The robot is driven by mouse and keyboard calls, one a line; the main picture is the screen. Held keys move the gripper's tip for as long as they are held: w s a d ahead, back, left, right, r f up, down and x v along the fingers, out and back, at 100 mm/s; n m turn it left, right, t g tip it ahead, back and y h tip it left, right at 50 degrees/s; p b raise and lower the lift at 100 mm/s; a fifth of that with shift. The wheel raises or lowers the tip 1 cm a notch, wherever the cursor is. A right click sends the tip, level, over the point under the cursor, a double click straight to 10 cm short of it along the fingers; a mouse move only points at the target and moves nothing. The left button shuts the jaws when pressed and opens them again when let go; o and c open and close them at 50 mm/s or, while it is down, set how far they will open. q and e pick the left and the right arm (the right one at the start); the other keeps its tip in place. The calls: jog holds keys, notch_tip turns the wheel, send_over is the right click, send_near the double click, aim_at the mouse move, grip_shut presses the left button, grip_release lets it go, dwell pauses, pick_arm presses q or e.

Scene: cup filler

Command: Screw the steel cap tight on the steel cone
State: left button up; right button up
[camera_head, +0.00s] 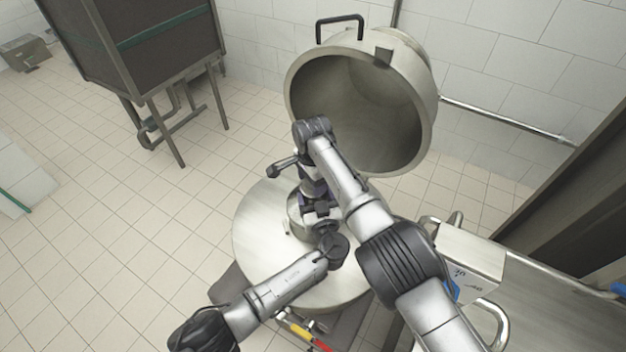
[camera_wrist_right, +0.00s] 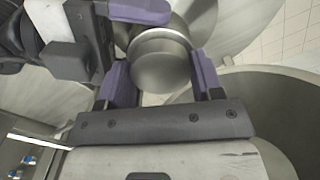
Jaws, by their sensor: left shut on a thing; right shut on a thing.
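The steel cap (camera_wrist_right: 160,68) is a round, smooth disc between the purple fingers of my right gripper (camera_wrist_right: 162,82), which is shut on it. In the head view my right gripper (camera_head: 313,188) reaches down over the steel cone (camera_head: 297,212), and the cap is hidden there. My left gripper (camera_head: 316,211) comes in low from the front and is shut on the cone. One of its purple fingers shows beyond the cap in the right wrist view. The grippers mostly hide the joint between cap and cone, so I cannot tell how tightly the cap sits.
The cone stands on a wide round steel surface (camera_head: 258,235). A large hollow steel vessel (camera_head: 375,110) opens close behind my right arm. A steel box with rails (camera_head: 470,255) stands at the right. A dark cabinet on legs (camera_head: 150,50) is at the back left. The tiled floor between is clear.

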jog(key=m, duration=0.8)
jog(key=shift+w+a+m, duration=0.1)
jog(key=shift+m, duration=0.3)
jog(key=m, duration=0.8)
jog(key=shift+w+m, duration=0.1)
jog(key=shift+m, duration=0.3)
jog(key=o, duration=1)
jog(key=shift+c, duration=0.2)
jog(key=shift+r, duration=2.2)
jog(key=shift+c, duration=0.4)
